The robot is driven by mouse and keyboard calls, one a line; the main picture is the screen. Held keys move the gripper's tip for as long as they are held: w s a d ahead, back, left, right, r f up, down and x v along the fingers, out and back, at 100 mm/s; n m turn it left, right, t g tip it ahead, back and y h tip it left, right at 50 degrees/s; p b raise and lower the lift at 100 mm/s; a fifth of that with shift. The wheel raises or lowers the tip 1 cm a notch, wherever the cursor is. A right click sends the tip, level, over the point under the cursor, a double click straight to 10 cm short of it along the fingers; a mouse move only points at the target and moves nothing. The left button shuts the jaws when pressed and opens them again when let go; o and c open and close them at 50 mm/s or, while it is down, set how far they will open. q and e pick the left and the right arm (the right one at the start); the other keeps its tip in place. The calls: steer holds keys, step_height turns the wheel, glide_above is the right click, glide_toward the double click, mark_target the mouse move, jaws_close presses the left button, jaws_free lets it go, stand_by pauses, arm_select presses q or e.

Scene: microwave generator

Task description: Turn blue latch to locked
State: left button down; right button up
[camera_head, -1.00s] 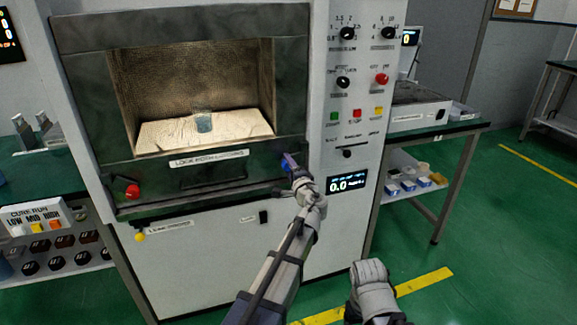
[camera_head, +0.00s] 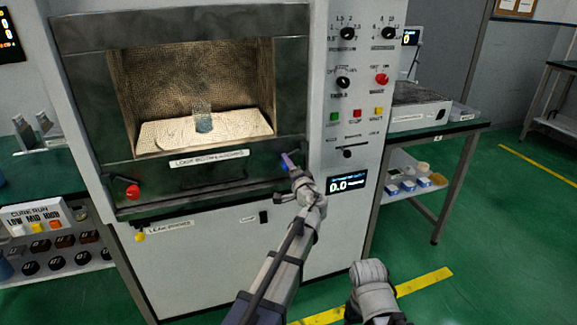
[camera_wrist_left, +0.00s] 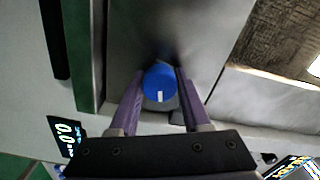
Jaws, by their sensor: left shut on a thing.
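The blue latch (camera_wrist_left: 160,84) is a round blue knob with a white mark, on the dark lower door panel of the microwave generator. In the left wrist view it sits between the two purple fingers of my left gripper (camera_wrist_left: 155,92), which is shut on it. The white mark points down toward the gripper's base in that view. In the head view my left gripper (camera_head: 288,160) reaches the right end of the door panel and hides most of the latch. My right gripper (camera_head: 370,278) is at the lower right, away from the machine; its fingers cannot be made out.
A red knob (camera_head: 132,192) sits at the panel's left end and a yellow knob (camera_head: 140,237) below it. A glass beaker (camera_head: 203,118) stands in the open chamber. A control panel (camera_head: 356,100) is to the right.

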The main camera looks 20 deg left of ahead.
arm_select(q)
steer(key=shift+n, duration=0.3)
stand_by(1.3)
steer(key=shift+c, duration=1.8)
jaws_free()
steer(key=v, duration=0.7)
steer(key=shift+s+d, duration=0.25)
steer(key=shift+s, duration=0.05)
